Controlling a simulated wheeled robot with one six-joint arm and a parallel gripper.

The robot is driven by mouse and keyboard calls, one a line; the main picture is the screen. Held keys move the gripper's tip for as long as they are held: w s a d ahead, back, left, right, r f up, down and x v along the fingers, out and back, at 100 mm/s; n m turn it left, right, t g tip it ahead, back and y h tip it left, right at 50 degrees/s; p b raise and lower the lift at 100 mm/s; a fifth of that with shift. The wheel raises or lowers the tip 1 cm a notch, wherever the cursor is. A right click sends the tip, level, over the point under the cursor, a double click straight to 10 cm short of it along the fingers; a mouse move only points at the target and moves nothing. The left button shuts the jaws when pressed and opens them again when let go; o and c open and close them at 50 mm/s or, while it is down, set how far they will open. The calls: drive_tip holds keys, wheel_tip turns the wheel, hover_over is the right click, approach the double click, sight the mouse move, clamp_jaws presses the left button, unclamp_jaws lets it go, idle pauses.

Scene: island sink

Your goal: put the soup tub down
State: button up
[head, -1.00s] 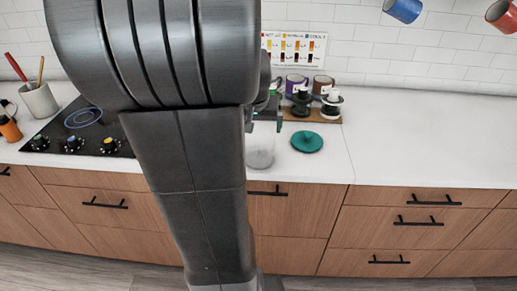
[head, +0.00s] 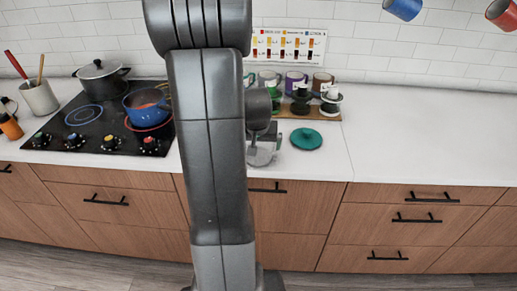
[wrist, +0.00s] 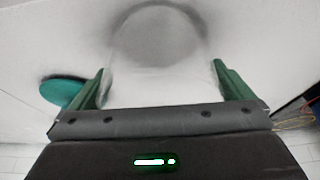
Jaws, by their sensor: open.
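The soup tub (head: 262,156) is a pale, translucent round tub on the white counter, left of the teal lid. In the head view my arm and gripper (head: 264,138) partly cover it. In the wrist view the tub (wrist: 160,45) is a whitish round shape in front of and between the two green fingers of my gripper (wrist: 160,68). The fingers are spread apart. Whether either finger touches the tub's side I cannot tell.
A teal lid (head: 306,139) lies just right of the tub. Behind stand several spice jars and mugs on a wooden board (head: 312,115). A blue pot (head: 148,107) and a dark pot (head: 101,80) sit on the hob at left. The counter at right (head: 430,135) is clear.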

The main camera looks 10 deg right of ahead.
drive_tip(key=shift+w+f, duration=0.2)
drive_tip(key=shift+f, duration=0.3)
drive_tip(key=c, duration=0.9)
drive_tip(key=shift+r, duration=0.1)
